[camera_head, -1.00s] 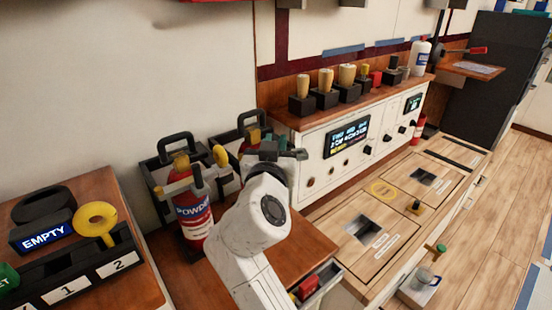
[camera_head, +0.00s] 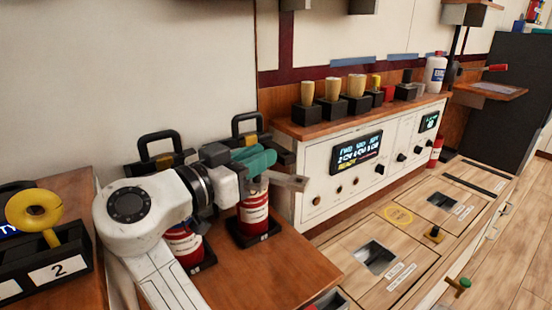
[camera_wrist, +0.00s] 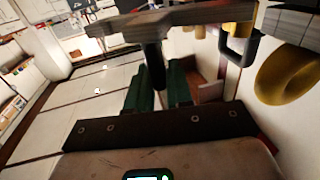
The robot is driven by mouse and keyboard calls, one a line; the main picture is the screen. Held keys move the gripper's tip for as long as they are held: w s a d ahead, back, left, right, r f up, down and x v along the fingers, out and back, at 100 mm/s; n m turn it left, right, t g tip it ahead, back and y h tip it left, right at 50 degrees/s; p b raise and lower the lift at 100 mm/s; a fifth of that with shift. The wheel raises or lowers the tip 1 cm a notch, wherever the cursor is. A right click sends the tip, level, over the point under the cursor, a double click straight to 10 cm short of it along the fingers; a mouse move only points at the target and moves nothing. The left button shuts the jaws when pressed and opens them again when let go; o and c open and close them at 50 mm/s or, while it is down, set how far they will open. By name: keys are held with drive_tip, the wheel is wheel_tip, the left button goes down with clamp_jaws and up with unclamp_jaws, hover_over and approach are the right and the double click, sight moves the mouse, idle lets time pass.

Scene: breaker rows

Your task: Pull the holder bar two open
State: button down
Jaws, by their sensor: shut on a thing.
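Two fire extinguisher holders stand on the wooden counter. The right one (camera_head: 246,125) holds a red extinguisher with a white label (camera_head: 255,208), upright. My gripper (camera_head: 256,160), with teal fingers, is in front of its upper part and hides much of it. A grey holder bar (camera_head: 288,182) sticks out to the right of the fingers; it also crosses the top of the wrist view (camera_wrist: 195,16). There the green fingers are shut on the bar's dark handle (camera_wrist: 154,66). How far the bar stands open I cannot tell.
The left extinguisher (camera_head: 183,247) is partly hidden by my arm. A white control panel (camera_head: 355,155) with knobs stands close to the right. The counter's front (camera_head: 265,275) is clear.

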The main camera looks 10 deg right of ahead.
idle(0.4)
drive_tip(key=c, duration=1.2)
unclamp_jaws()
drive_tip(key=shift+r, duration=0.1)
wheel_tip(320, 180, up, 4)
drive_tip(key=shift+f+p, duration=0.2)
drive_tip(key=shift+p, duration=0.45)
drive_tip(key=s+r+p, duration=0.1)
drive_tip(key=s+r, duration=0.2)
drive_tip(key=s, duration=0.1)
drive_tip(key=s+d+r+p, duration=0.1)
drive_tip(key=s+r, duration=0.2)
drive_tip(key=s, duration=0.2)
drive_tip(key=s+d+r+p, duration=0.1)
drive_tip(key=s+r, duration=0.2)
drive_tip(key=s, duration=0.1)
drive_tip(key=shift+s+d+p, duration=0.1)
drive_tip(key=shift+s+p, duration=0.3)
